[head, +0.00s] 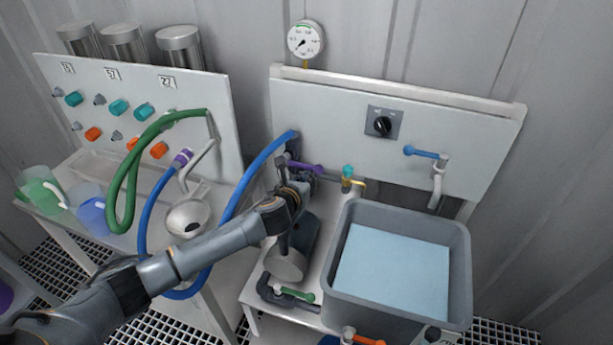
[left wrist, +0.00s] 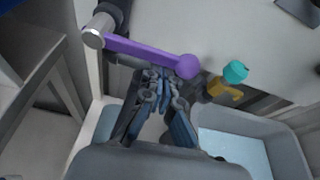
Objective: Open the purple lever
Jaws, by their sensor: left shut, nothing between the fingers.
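The purple lever (head: 305,168) sits on the pipework at the left side of the white panel, pointing right. In the left wrist view the purple lever (left wrist: 145,53) runs from a silver pivot at the upper left to a round knob. My left gripper (head: 297,184) is right in front of it and partly overlaps it in the head view. In the left wrist view my left gripper (left wrist: 165,76) is shut and empty, its fingertips just below the lever, near the knob. I cannot tell whether they touch it. My right gripper is in neither view.
A teal knob on a yellow fitting (left wrist: 235,72) is just right of the lever. A grey tank (head: 465,285) with light blue liquid stands to the right. A blue hose (head: 243,184) and a green hose (head: 120,190) hang to the left. A blue lever (head: 425,153) is on the panel.

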